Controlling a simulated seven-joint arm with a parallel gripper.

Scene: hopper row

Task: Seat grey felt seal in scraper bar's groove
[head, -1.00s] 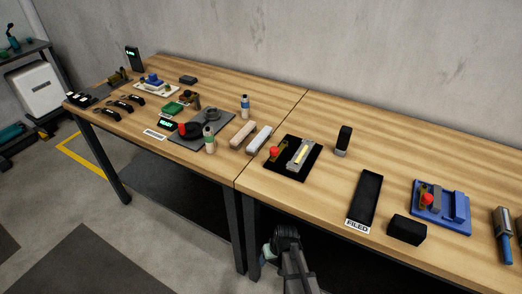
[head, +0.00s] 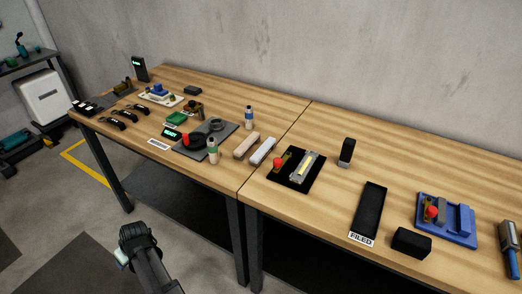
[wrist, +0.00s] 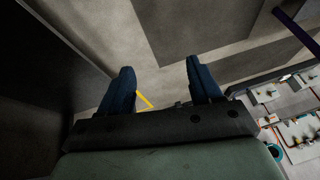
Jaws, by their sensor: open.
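My gripper (head: 138,236) hangs low over the floor in front of the left table in the head view, away from all the work things. The wrist view shows its two dark blue fingers (wrist: 162,82) apart with nothing between them. A grey bar with a pale yellow strip along its top (head: 307,167) lies in a black fixture with a red knob; it may be the scraper bar, but I cannot tell. I cannot make out a felt seal for certain. A pale grey long block (head: 263,151) and a beige one (head: 246,145) lie left of the fixture.
A black tray marked FILED (head: 369,211), a black block (head: 411,242) and a blue fixture (head: 447,220) stand on the right table. A grey plate (head: 207,139) with a red-and-black part and two bottles nearby are on the left table.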

